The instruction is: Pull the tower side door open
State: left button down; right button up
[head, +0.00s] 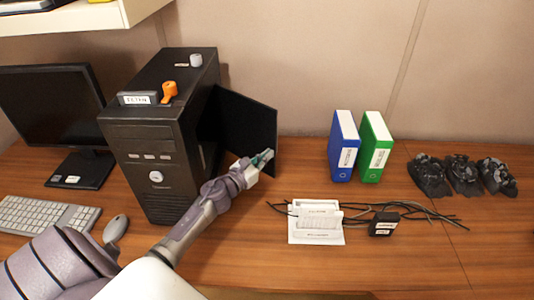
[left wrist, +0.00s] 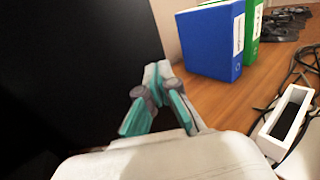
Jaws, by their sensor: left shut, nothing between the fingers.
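The black computer tower (head: 160,150) stands upright on the wooden desk, left of the middle in the head view. Its side door (head: 243,128) is a black panel swung out from the tower's right side, standing at a wide angle with a dark gap behind it. My left gripper (head: 265,157) is at the panel's lower right part, in front of it in the head view. Its fingers (left wrist: 155,75) are shut with nothing between them. In the left wrist view the door (left wrist: 75,70) fills the left side, close to the fingers; I cannot tell whether they touch it. My right gripper is not in view.
Blue (head: 343,146) and green (head: 375,147) binders stand right of the door. Several dark objects (head: 463,174) sit far right. A monitor (head: 48,105) and keyboard (head: 45,216) are left.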

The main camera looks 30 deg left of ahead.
pick_arm(q)
jog(key=shift+w, duration=0.2)
jog(key=shift+w+d, duration=0.1)
jog(key=w+a+n+g+y+b, duration=0.2)
jog(key=w+n+y+b, duration=0.6)
jog(key=w, duration=0.9)
jog(key=shift+a+g+y+b, duration=0.15)
jog(key=shift+g+y+b, duration=0.55)
jog(key=shift+y+b, duration=1.3)
